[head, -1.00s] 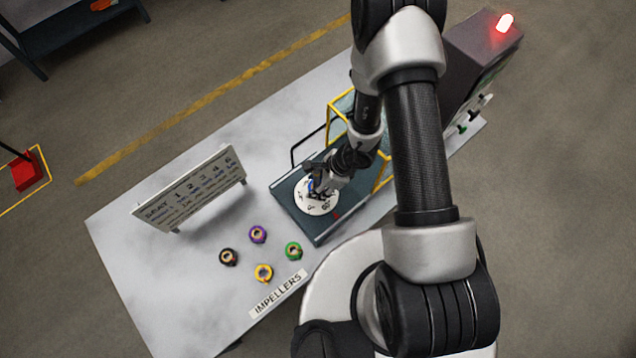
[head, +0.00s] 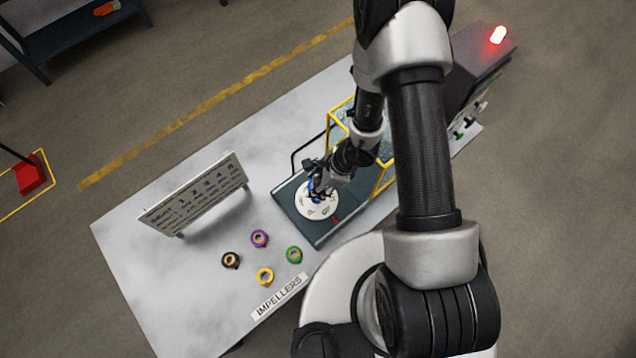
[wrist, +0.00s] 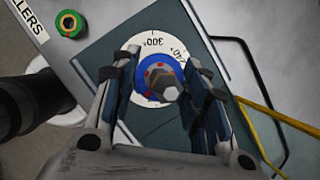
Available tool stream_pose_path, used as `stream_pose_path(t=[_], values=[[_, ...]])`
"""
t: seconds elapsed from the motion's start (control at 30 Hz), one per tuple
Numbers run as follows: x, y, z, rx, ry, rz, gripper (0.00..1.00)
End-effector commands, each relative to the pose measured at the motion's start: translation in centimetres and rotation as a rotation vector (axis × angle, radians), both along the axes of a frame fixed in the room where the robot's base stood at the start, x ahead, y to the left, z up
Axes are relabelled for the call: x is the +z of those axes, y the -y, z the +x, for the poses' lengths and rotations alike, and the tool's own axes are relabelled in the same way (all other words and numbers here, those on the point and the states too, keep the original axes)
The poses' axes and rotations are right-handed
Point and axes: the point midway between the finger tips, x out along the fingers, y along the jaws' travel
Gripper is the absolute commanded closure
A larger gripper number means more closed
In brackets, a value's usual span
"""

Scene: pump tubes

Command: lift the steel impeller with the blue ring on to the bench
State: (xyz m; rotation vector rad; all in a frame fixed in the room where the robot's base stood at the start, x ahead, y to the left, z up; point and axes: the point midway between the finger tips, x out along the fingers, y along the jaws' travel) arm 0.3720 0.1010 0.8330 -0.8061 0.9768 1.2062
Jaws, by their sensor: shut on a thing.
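The steel impeller with the blue ring (wrist: 159,84) sits over the middle of a white numbered dial (head: 316,211). In the wrist view a steel hex piece shows at its centre, with red inside the blue ring. My gripper (wrist: 163,78) is shut on it, one finger on each side. In the head view my gripper (head: 318,188) is over the dial and hides most of the impeller; only a bit of blue shows. I cannot tell whether the impeller still touches the dial. The bench (head: 140,275) has bare pale top at the left.
A yellow frame (head: 384,178) stands close right of my gripper.

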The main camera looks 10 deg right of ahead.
Motion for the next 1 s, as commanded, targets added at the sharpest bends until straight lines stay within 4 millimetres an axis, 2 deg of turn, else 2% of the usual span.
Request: stream_pose_path(t=[1.0], values=[[5.3, 0.0, 0.0, 0.0, 0.0, 0.0, 0.93]])
